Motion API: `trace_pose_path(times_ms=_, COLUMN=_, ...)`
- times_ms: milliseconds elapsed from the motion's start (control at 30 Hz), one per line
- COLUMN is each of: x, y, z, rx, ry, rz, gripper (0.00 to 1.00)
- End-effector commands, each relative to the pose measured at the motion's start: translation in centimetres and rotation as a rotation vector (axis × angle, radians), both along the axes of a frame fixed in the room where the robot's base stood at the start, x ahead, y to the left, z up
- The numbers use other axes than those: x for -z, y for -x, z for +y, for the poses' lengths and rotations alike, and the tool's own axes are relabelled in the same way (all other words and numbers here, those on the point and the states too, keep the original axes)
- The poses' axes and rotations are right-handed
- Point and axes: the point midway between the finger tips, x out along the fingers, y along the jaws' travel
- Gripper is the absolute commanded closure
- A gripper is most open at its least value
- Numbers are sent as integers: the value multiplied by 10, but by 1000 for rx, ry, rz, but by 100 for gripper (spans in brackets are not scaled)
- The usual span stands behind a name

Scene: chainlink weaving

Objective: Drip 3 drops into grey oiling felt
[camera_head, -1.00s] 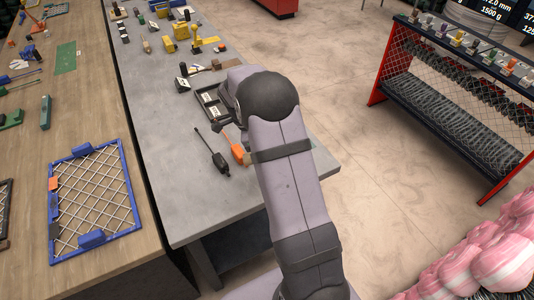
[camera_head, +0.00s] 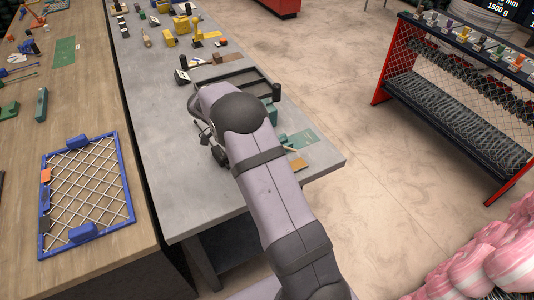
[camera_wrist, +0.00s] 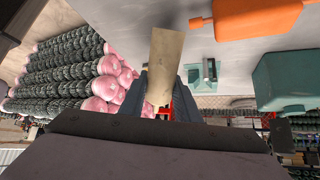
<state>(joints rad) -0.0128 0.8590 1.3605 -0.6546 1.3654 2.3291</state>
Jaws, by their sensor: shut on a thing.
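In the wrist view my gripper (camera_wrist: 165,95) is shut on a flat beige piece (camera_wrist: 166,58), which sticks out past the fingertips. A small teal square frame with a grey middle (camera_wrist: 201,74) lies beyond the fingers to the right; I cannot tell whether this is the grey oiling felt. An orange object with a thin nozzle (camera_wrist: 245,18) and a teal block-like body (camera_wrist: 288,75) are at the upper right, apart from the fingers. In the head view my arm hides the gripper tips and what they hold. No drops are visible.
A blue mesh frame (camera_head: 85,195) lies on the wooden table at left. The bench's front left part is clear.

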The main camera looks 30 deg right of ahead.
Motion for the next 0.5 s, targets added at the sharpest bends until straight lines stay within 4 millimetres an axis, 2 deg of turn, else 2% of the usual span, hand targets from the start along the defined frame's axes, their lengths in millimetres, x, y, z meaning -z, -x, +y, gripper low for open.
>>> trace_pose_path(times_ms=267, x=-3, y=0, z=0, rx=0, ry=-2, rz=-1, gripper=97)
trace_pose_path(times_ms=500, x=-16, y=0, z=0, rx=-1, ry=-2, rz=-2, gripper=97)
